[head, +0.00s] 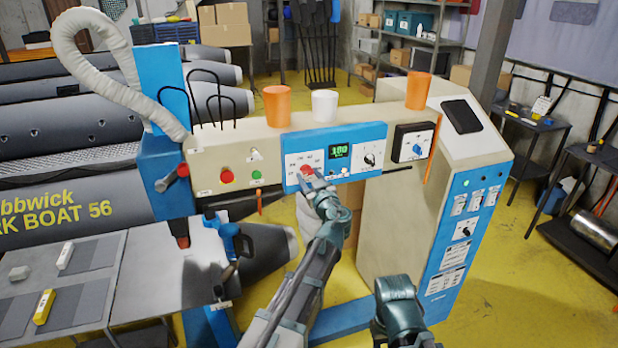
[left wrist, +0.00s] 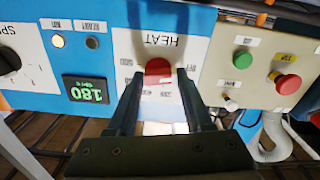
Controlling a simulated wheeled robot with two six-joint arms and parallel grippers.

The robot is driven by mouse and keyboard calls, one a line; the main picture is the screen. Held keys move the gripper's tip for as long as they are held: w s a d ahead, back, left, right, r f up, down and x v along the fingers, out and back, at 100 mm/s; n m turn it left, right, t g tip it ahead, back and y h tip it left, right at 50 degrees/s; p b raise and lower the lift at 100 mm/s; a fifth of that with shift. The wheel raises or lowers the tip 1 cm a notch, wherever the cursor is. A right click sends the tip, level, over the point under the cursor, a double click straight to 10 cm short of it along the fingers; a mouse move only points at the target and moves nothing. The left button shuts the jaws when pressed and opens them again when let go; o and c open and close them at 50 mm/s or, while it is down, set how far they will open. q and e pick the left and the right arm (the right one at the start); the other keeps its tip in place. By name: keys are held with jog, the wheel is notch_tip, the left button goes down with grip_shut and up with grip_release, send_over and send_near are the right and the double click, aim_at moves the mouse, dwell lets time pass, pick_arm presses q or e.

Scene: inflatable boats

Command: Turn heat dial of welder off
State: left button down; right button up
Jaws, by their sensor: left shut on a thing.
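The welder's control beam (head: 270,152) carries a blue panel with the white HEAT plate. The red heat dial (head: 307,171) sits on that plate, partly hidden by my left gripper (head: 316,184) in the head view. The left wrist view shows the panel upside down. There the red heat dial (left wrist: 158,70) lies between the two dark fingertips of my left gripper (left wrist: 160,78), which is shut on it. The small plate labels are too blurred to read the dial's exact setting. My right arm shows at the lower right of the head view, but no right fingers are visible.
A green-lit display (head: 340,151) is beside the HEAT plate. A red button (head: 227,177) and a green button (head: 256,175) are on the beam to the left. Orange and white cups stand on top. A blue-and-beige cabinet (head: 405,225) stands at the right.

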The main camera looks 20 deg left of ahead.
pick_arm(q)
jog(key=shift+s+f, duration=0.1)
jog(key=shift+c, duration=1.5)
grip_release()
jog(key=v, duration=1.3)
jog(key=shift+s+d, duration=0.3)
